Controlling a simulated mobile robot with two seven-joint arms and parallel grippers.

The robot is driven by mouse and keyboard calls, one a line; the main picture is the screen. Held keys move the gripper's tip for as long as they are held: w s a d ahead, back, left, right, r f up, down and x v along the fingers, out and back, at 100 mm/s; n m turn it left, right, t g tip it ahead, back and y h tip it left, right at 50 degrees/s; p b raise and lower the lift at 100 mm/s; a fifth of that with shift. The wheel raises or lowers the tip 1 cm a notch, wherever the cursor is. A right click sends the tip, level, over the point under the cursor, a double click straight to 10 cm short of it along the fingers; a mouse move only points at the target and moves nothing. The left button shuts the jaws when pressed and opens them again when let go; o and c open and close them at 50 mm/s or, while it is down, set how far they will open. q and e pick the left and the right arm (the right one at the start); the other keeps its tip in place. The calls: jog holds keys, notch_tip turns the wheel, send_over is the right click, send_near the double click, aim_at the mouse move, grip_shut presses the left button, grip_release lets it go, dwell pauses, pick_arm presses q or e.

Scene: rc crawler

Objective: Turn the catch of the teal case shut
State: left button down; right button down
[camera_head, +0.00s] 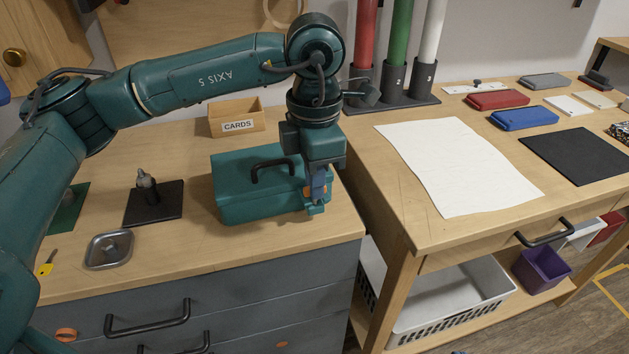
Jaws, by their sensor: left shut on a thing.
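The teal case (240,198) sits with its lid down on the wooden top of the left cabinet. A dark handle (272,166) arches over its lid. My left gripper (318,196) reaches down from above at the case's right end and is shut on the catch there. The gripper hides most of the catch, so I cannot tell how far it is turned. A small orange patch (307,194) shows beside the fingers. My right gripper is not in view.
A wooden CARDS box (236,119) stands behind the case. A metal tray (109,249) and a dark stand (154,204) are to the left. A workbench on the right holds a white sheet (455,165). The cabinet top in front of the case is clear.

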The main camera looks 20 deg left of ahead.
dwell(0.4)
pick_arm(q)
jog(key=c, duration=1.5)
grip_release()
